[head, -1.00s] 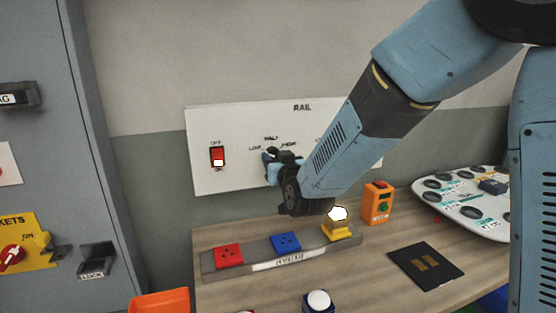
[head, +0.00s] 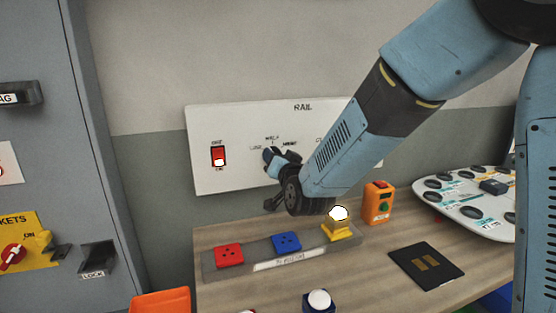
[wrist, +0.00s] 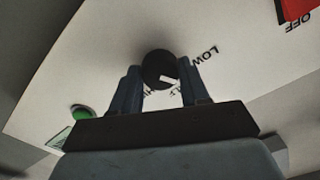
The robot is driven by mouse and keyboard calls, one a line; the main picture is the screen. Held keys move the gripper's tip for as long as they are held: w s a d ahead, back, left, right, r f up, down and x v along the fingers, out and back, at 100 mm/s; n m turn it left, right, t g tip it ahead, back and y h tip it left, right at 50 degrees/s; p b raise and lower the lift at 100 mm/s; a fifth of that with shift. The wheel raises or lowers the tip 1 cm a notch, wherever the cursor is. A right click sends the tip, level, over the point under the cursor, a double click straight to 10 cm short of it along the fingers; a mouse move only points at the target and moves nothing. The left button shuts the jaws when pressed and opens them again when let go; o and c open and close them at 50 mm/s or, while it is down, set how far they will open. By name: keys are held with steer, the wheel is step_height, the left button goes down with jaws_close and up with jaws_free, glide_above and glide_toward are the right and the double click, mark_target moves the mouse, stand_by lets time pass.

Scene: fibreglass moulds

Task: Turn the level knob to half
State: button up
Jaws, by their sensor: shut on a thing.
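The level knob (wrist: 159,66) is a dark round knob on the white rail panel (head: 225,118). In the wrist view its white pointer mark faces the lower right, roughly toward the partly hidden half label. The low label (wrist: 203,56) lies to the right of the knob; the high label is mostly covered. My gripper (wrist: 160,84) is shut on the knob, with one finger on each side. In the head view my gripper (head: 272,158) is at the panel below the half label (head: 271,138), and hides the knob.
A red rocker switch (head: 218,156) is on the panel's left. A green button (wrist: 83,111) shows in the wrist view. Below my wrist, a grey strip (head: 256,252) with red, blue and yellow pieces lies on the bench. An orange box (head: 378,203) stands to the right.

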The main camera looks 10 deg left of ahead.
steer(key=m, duration=0.6)
steer(key=shift+w+d, duration=0.15)
steer(key=shift+d, duration=0.05)
steer(key=shift+m, duration=0.3)
steer(key=o, duration=0.8)
steer(key=shift+f, duration=0.1)
steer(key=shift+o, duration=1.2)
steer(key=shift+a, duration=0.1)
